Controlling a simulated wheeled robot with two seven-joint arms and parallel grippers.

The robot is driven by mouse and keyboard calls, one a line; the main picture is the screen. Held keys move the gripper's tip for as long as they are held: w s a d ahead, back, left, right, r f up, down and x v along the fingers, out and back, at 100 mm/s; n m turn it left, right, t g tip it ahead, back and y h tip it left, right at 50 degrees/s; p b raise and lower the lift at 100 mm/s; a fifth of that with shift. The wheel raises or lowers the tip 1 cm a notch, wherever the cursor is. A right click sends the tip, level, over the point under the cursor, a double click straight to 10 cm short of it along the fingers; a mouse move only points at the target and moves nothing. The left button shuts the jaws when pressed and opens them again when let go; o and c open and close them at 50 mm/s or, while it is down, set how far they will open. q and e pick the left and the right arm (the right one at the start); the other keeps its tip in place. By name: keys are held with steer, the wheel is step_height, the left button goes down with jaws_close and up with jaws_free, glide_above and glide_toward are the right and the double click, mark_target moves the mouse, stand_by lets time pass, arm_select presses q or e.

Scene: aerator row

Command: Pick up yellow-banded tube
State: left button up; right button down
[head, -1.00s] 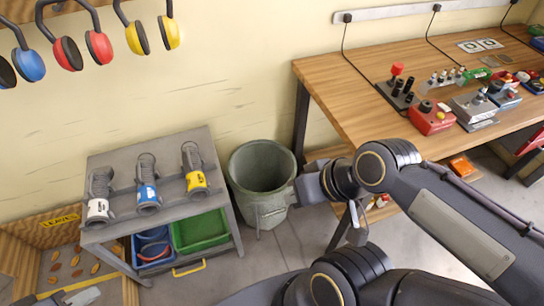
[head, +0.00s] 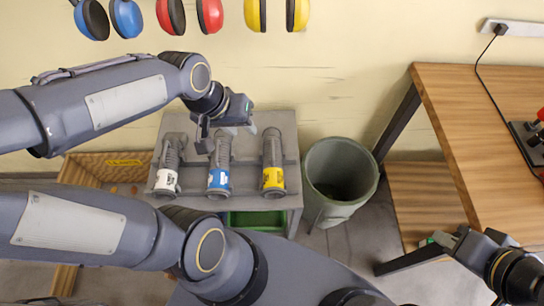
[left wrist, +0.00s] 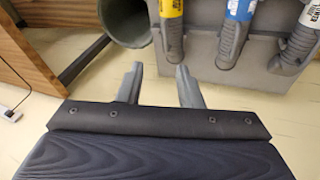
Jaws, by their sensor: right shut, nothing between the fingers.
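The yellow-banded tube (head: 272,151) is grey and ribbed and stands at the right end of a row in the grey rack (head: 290,128). The blue-banded tube (head: 220,180) is in the middle and the white-banded tube (head: 167,180) at the left. My left gripper (head: 226,134) is open and empty, above the rack's back edge near the blue-banded tube, left of the yellow-banded one. In the left wrist view the yellow-banded tube (left wrist: 172,32) is beyond the open fingers (left wrist: 161,84), apart from them. My right gripper (head: 438,240) is shut and empty at the lower right.
A grey-green bin (head: 340,172) stands right of the rack. A wooden workbench (head: 470,110) is further right. A green tray (head: 258,222) sits below the tubes. Several ear defenders (head: 209,15) hang on the wall above. A wooden crate (head: 95,165) is at the left.

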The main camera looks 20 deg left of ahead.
arm_select(q)
steer(key=n+g, duration=0.1)
steer(key=g, duration=0.1)
glide_toward(272, 150)
steer(key=shift+n+g, duration=0.3)
steer(key=shift+n, duration=0.1)
steer(key=x, duration=1)
steer(key=shift+w+d+f, duration=0.1)
steer(key=shift+w+f, duration=0.25)
jaws_close()
